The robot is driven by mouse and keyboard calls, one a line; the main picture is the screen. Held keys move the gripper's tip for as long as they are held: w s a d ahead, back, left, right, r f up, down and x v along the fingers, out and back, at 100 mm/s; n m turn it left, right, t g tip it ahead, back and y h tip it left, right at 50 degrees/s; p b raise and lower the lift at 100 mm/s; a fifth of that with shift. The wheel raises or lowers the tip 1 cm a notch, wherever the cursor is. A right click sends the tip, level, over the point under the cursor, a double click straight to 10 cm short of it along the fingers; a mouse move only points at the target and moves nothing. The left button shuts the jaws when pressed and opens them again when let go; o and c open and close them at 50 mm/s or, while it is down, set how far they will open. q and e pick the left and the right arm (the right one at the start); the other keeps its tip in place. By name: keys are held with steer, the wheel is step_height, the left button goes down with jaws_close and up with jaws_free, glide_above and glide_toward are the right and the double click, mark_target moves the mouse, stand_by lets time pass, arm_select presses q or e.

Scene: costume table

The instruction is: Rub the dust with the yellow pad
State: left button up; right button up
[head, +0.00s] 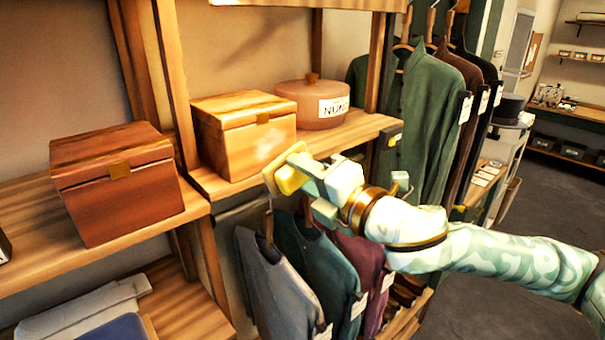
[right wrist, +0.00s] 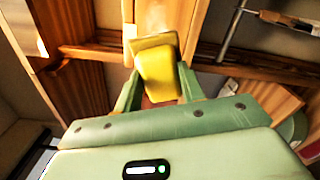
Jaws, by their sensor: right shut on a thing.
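My right gripper (head: 316,180) is shut on the yellow pad (head: 287,179), which has a pale face toward the shelf. The pad is just in front of and below the right part of the lighter wooden box (head: 228,148). A pale dusty patch (head: 270,146) shows on that box's front, up and left of the pad. I cannot tell whether the pad touches the box or shelf edge. In the right wrist view the pad (right wrist: 158,75) sits between the two green fingers, with a pale patch beyond it. My left gripper is not in view.
A darker wooden box (head: 120,190) stands on the left shelf. A round lidded box (head: 313,104) with a label stands behind the lighter box. Jackets (head: 325,270) hang below the shelf, and a green coat (head: 423,115) hangs to the right. Open floor (head: 500,300) lies at right.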

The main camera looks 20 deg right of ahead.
steer(key=shift+w, duration=0.15)
steer(key=shift+x, duration=3.45)
steer(key=shift+x, duration=1.05)
steer(key=shift+w+d, duration=0.25)
steer(key=shift+d, duration=0.7)
steer(key=shift+w+d, duration=0.25)
steer(key=shift+d, duration=0.7)
steer(key=shift+w+d, duration=0.4)
steer(key=shift+d, duration=0.5)
steer(key=shift+w+d, duration=0.4)
steer(key=shift+d, duration=0.5)
steer(key=shift+s+a, duration=0.45)
steer(key=shift+a, duration=0.8)
steer(key=shift+s+a, duration=0.45)
steer(key=shift+a, duration=0.85)
steer(key=shift+s+a, duration=0.5)
steer(key=shift+a, duration=0.75)
steer(key=shift+d, duration=0.1)
